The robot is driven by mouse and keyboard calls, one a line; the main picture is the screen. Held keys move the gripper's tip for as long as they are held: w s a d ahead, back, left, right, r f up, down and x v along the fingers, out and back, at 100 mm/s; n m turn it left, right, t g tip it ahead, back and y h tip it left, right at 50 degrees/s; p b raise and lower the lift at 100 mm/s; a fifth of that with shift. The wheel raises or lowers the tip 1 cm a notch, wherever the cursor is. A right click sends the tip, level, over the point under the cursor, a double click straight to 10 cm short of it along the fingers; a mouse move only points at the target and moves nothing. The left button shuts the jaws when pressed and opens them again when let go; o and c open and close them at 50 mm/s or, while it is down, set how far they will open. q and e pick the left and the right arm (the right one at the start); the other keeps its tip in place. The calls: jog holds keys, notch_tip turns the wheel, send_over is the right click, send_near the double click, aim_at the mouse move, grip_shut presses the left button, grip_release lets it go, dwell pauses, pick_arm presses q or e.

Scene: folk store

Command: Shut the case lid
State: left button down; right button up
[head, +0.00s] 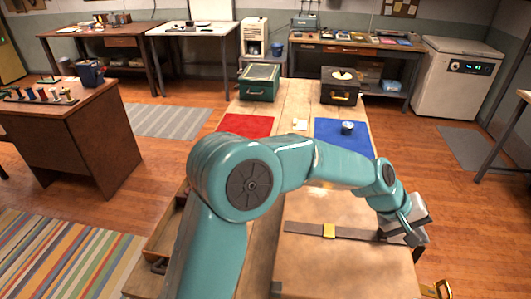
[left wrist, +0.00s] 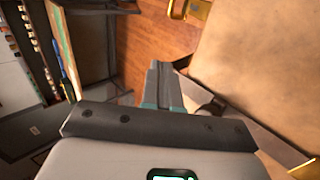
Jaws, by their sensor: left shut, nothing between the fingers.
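A broad tan panel (head: 345,265), which looks like part of a large case, lies in front of me. A dark strip (head: 300,228) with a brass plate (head: 329,231) crosses it, and a brass fitting (head: 441,290) shows at its near right corner. I cannot tell whether the panel is the lid or how far it stands open. My left gripper (head: 413,238) is shut and empty at the panel's right edge. In the left wrist view its fingers (left wrist: 164,75) are over the floor beside the tan panel (left wrist: 270,70); contact is unclear. My right gripper is out of view.
Behind the panel, a plank bench (head: 295,108) bears a red mat (head: 246,126), a blue mat (head: 340,136) with a small jar (head: 347,128), a green box (head: 259,82) and a dark box (head: 340,86). My left arm hides the middle. Floor right of the bench is clear.

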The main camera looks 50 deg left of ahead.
pick_arm(q)
notch_tip(320, 180, down, 7)
jog(key=w+d+b, duration=0.1)
jog(key=b, duration=0.3)
jog(key=shift+w+d+f, duration=0.2)
jog(key=shift+w+d, duration=0.15)
jog(key=shift+d, duration=0.05)
jog(key=shift+r, duration=0.15)
